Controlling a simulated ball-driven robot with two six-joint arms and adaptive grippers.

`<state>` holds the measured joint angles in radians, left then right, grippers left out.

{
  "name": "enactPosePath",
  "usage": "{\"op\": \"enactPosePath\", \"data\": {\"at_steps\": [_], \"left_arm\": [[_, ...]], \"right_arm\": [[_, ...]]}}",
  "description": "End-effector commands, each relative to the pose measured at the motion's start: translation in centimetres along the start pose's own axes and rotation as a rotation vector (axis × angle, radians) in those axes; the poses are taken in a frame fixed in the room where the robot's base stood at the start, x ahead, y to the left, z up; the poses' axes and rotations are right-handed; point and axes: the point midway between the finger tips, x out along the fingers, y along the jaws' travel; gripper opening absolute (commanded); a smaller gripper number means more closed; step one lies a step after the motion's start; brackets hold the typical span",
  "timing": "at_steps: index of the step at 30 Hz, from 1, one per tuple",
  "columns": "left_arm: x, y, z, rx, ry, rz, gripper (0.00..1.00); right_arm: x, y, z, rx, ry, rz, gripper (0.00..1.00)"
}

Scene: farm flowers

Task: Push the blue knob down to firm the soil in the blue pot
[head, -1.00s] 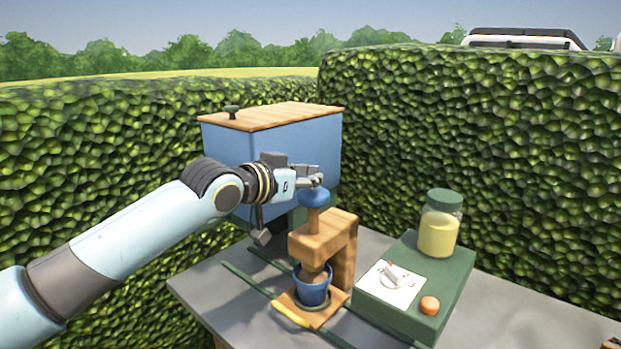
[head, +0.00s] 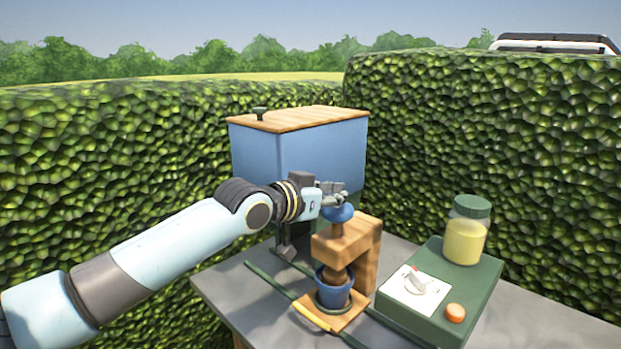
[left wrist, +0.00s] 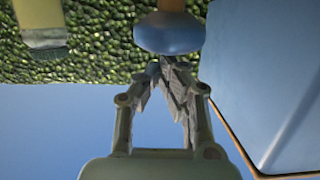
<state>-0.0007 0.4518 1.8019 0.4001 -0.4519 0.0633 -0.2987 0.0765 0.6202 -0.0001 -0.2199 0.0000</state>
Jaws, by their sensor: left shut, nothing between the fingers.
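The blue knob (head: 338,214) sits on a wooden stem just above the wooden press frame (head: 343,240). The blue pot (head: 333,293) stands on the wooden base under the frame, with the rammer's lower end inside its mouth. The soil is hidden. My left gripper (head: 343,199) is shut and empty, its fingertips at the top of the knob and apparently touching it. In the left wrist view, which is upside down, the knob (left wrist: 170,33) is right beyond the closed fingertips (left wrist: 166,70). My right gripper is out of view.
A blue bin (head: 300,150) with a wooden lid stands behind the press. Green rails (head: 275,281) run along the grey table (head: 235,295).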

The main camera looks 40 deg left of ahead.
Motion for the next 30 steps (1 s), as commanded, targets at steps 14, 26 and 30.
{"op": "enactPosePath", "data": {"at_steps": [14, 26, 30], "left_arm": [[-8.4, -0.3, -2.2, 0.007, -0.001, -0.003, 0.0], [-10.2, -0.2, -2.1, 0.0, 0.004, -0.002, 0.0], [-10.2, -0.2, -2.1, 0.0, 0.004, -0.002, 0.0]], "right_arm": [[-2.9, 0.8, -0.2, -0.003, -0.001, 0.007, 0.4], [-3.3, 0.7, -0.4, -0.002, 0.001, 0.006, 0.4], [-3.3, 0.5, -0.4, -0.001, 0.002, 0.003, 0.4]]}}
